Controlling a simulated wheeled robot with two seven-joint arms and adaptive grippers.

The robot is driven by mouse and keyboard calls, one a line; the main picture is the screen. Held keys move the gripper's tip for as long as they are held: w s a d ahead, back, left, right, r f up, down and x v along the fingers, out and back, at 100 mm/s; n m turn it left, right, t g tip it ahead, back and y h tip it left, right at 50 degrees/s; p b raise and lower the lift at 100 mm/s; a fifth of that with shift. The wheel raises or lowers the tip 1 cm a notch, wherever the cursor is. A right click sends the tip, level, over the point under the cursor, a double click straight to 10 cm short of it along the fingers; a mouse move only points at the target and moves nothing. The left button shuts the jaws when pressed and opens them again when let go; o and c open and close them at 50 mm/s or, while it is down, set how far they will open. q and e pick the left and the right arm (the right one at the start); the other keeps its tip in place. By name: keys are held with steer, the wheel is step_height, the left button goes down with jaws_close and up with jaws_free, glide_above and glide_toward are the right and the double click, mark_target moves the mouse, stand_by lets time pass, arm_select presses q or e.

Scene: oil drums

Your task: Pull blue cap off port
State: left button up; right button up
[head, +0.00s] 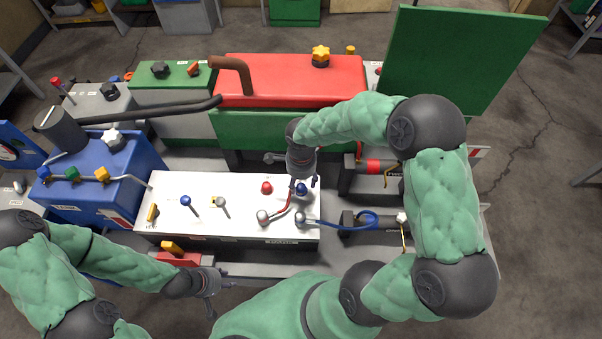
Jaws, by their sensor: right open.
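The white-topped box (232,225) stands in the middle. A blue cap (301,189) sits near its right end, with a red cap (267,188) to its left. My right gripper (304,184) reaches down from above with its fingers around or beside the blue cap. It is open, and I cannot tell whether a finger touches the cap. The gripper hides part of the cap, and the port under it does not show. My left gripper (219,296) is open and empty, in front of the box's front edge.
A red hose (285,213) and a blue hose (340,224) end in grey fittings just in front of the caps. Small levers (186,201) stand on the box's left half. A red tank (300,80) and a raised green lid (455,55) stand behind. The blue unit (85,195) is at left.

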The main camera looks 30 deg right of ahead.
mark_target(301, 187)
steer(key=shift+f, duration=1.3)
jaws_close()
